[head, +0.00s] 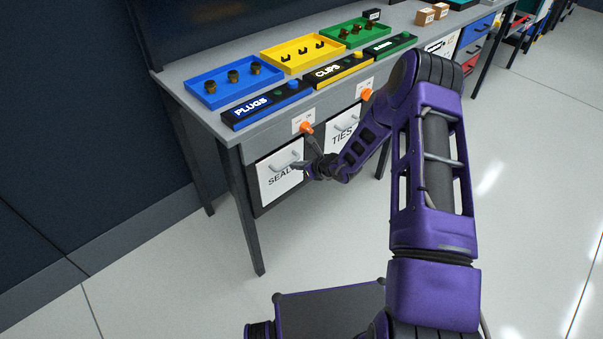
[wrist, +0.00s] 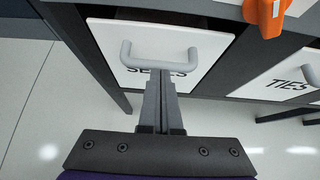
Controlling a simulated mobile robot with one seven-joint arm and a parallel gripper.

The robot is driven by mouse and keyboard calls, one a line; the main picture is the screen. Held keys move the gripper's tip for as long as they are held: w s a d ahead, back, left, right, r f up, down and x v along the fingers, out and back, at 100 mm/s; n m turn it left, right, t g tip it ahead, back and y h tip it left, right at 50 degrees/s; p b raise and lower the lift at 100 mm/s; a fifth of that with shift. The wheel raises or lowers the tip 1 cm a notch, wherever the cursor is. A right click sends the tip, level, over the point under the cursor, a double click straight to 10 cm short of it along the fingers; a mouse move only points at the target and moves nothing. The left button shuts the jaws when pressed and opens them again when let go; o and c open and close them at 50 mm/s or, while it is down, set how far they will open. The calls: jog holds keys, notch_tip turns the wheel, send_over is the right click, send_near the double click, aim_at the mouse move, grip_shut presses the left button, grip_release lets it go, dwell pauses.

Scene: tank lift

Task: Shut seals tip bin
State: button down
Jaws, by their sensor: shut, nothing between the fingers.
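The seals bin (head: 270,189) has a white front lettered SEALS and a grey bar handle. It sits under the bench at its left end. Its front (wrist: 110,62) also fills the upper middle of the wrist view. A dark strip shows above its top edge; I cannot tell whether it is fully flush or slightly tipped. My gripper (head: 303,165) is at the right side of this front in the head view. In the wrist view my gripper (wrist: 160,78) is shut and empty, its fingertips at the handle's lower middle. I cannot tell whether they touch it. They cover part of the lettering.
The ties bin (head: 342,130) is just right of the seals bin. Orange knobs (head: 306,127) sit above the bins; one shows close in the wrist view (wrist: 266,18). The bench top holds a blue tray (head: 212,98), a yellow tray and a green tray. The floor in front is clear.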

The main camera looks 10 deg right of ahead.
jog(key=shift+w+a+r, duration=0.25)
jog(key=shift+w+a, duration=0.15)
jog(key=shift+w, duration=0.2)
dwell(0.4)
